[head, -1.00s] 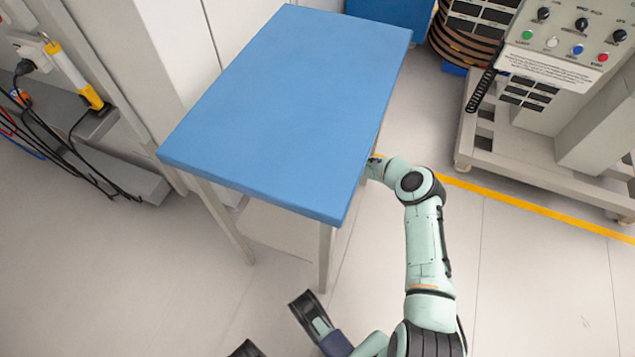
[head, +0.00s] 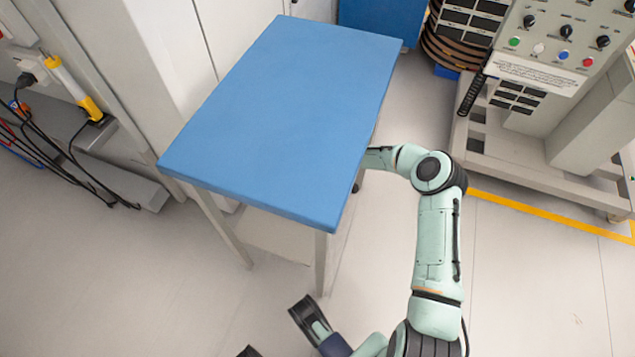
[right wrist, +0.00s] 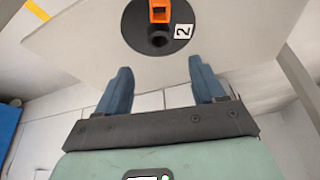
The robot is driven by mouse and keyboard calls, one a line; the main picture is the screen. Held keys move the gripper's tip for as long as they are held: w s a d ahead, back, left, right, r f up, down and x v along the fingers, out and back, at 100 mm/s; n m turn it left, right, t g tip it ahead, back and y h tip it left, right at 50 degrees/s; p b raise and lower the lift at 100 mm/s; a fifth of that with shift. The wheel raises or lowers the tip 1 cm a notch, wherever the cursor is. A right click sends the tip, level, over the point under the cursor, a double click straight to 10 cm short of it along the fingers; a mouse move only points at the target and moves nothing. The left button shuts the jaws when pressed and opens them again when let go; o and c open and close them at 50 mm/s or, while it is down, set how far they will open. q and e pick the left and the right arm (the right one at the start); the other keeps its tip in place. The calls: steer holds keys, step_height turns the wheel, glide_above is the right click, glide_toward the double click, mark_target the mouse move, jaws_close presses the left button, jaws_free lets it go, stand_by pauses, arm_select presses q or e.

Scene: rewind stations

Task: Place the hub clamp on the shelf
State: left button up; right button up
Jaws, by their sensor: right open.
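The hub clamp (right wrist: 159,38), a dark ring-shaped piece with an orange lever, shows at the top of the right wrist view. It rests on a round black pad marked 2, on a pale board that looks like the shelf (right wrist: 90,50) under the table. My right gripper (right wrist: 160,72) is open, with its two blue fingers apart and nothing between them. The clamp is beyond the fingertips, clear of them. In the head view the right hand is hidden under the blue tabletop, and the clamp is not visible.
The blue tabletop (head: 285,120) is bare and overhangs the lower shelf (head: 275,235). Table legs stand near the arm. A control panel on a wheeled frame (head: 500,165) stands to the right. Cables lie by the left wall. The floor in front is clear.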

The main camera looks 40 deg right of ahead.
arm_select(q)
steer(key=shift+w+d+r+t+p, duration=0.15)
steer(key=shift+w+r+t+p, duration=0.15)
steer(key=shift+w+r, duration=0.5)
arm_select(e)
steer(key=v, duration=0.2)
steer(key=shift+s+r, duration=0.15)
steer(key=shift+r, duration=0.05)
arm_select(q)
steer(key=shift+f, duration=0.1)
